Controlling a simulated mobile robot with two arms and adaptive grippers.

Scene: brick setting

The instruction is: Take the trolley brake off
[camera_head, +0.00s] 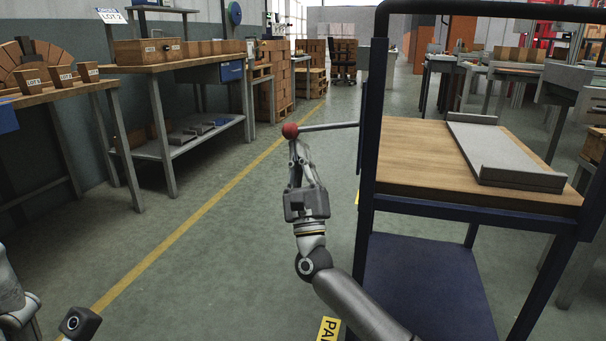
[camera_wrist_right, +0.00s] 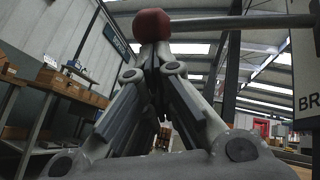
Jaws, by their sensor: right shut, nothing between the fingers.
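The trolley (camera_head: 420,213) stands at the right, with a dark blue frame, a wooden top shelf and a blue lower shelf. Its brake lever (camera_head: 330,127) is a grey rod that sticks out to the left from the near post and ends in a red knob (camera_head: 290,131). My right gripper (camera_head: 293,145) is shut and empty, its fingertips right at the underside of the knob. In the right wrist view the red knob (camera_wrist_right: 152,25) sits just beyond the closed fingertips (camera_wrist_right: 153,55). I cannot tell whether they touch. My left gripper is out of view; only part of my left arm shows at lower left.
A grey metal tray (camera_head: 490,150) lies on the trolley's top. Workbenches with wooden boxes (camera_head: 147,50) line the left wall. A yellow floor line (camera_head: 190,220) runs along the aisle, and the floor left of the trolley is clear. An office chair (camera_head: 343,58) stands far back.

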